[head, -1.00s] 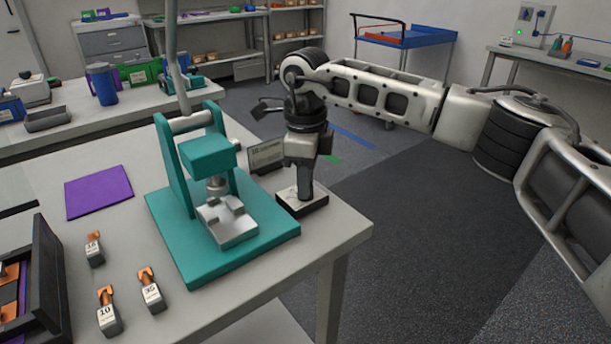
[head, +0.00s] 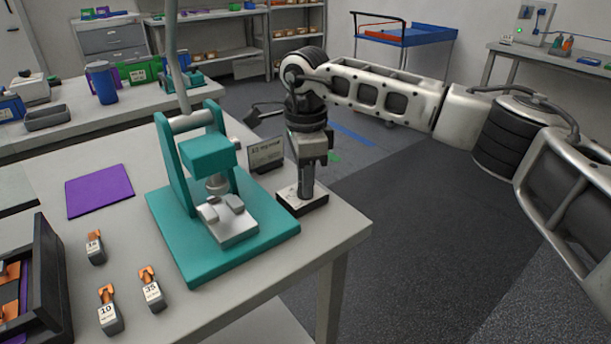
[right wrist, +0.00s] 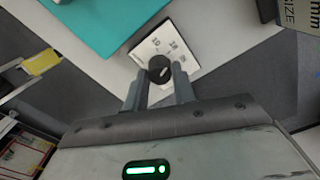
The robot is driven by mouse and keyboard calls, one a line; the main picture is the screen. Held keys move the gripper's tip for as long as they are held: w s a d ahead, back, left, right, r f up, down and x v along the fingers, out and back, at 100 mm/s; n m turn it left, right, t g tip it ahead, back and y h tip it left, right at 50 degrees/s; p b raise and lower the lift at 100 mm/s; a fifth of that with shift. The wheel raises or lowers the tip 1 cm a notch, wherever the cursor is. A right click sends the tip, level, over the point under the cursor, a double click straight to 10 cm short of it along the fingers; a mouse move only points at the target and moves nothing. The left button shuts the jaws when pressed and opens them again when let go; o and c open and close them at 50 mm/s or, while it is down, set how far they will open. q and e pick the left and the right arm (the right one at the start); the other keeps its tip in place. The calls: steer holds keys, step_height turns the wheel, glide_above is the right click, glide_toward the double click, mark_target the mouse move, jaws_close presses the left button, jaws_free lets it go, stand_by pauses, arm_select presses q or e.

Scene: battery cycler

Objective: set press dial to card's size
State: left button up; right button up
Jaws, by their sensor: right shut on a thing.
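The press dial is a black round knob (right wrist: 159,66) on a white plate with printed numbers (right wrist: 177,43); a pale mark shows on the knob. In the head view the dial's plate (head: 288,194) sits on a dark base at the table corner, right of the teal press (head: 208,152). My right gripper (head: 306,192) points straight down and hides the knob there. In the right wrist view its fingers (right wrist: 160,79) are shut on the knob. The size card (head: 265,154) stands behind the dial, its print too small to read surely; the wrist view shows "mm" and "SIZE" on it (right wrist: 289,22).
Several numbered blocks with orange tops, one of them marked 35 (head: 153,294), stand at the table's front left. A purple mat (head: 99,190) lies behind them, and a dark tray (head: 50,285) is at the left edge. The floor right of the table is clear.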

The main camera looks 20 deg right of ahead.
steer(key=shift+r, duration=0.1)
steer(key=o, duration=1)
step_height(320, 180, up, 16)
steer(key=shift+f, duration=0.1)
